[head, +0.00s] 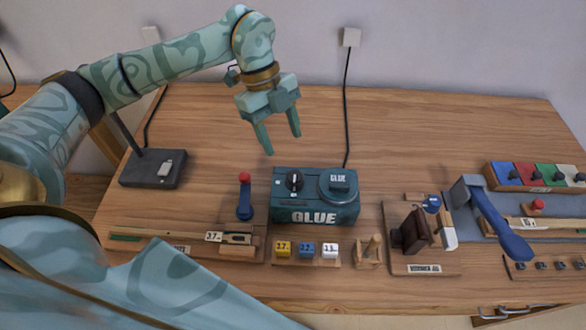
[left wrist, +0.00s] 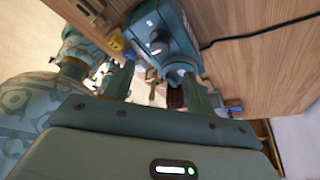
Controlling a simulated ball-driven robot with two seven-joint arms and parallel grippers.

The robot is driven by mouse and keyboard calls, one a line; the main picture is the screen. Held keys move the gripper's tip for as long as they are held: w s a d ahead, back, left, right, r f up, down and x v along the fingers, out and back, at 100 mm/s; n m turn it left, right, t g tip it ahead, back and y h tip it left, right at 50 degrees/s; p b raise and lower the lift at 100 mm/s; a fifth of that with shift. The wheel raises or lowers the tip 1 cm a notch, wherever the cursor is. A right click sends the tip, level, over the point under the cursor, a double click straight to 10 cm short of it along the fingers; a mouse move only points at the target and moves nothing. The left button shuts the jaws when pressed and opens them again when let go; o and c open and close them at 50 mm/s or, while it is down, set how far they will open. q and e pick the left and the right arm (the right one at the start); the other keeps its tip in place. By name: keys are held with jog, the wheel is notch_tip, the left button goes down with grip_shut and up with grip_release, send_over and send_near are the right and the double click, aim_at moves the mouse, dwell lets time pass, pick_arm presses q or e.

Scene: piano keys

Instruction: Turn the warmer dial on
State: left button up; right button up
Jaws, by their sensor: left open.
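The glue warmer (head: 315,198) is a dark teal box marked GLUE, standing mid-table. Its black dial (head: 294,181) has a white pointer mark and sits on the left of the top, beside a round pot with a GLUE lid (head: 339,184). My left gripper (head: 282,143) is open and empty, above and behind the warmer, fingers pointing down, apart from the dial. In the left wrist view the dial (left wrist: 155,47) shows on the warmer (left wrist: 162,22), beyond the open fingers (left wrist: 157,74). My right gripper is not in view.
Numbered blocks (head: 306,250) sit in front. A dark grey box (head: 153,168) is at the left, and a blue-handled tool (head: 490,218) is at the right. A black cord (head: 346,110) runs behind. The back of the table is clear.

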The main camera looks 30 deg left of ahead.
aim_at(294, 175)
pick_arm(q)
jog(key=b+x, duration=0.1)
jog(key=x, duration=0.8)
jog(key=c, duration=1)
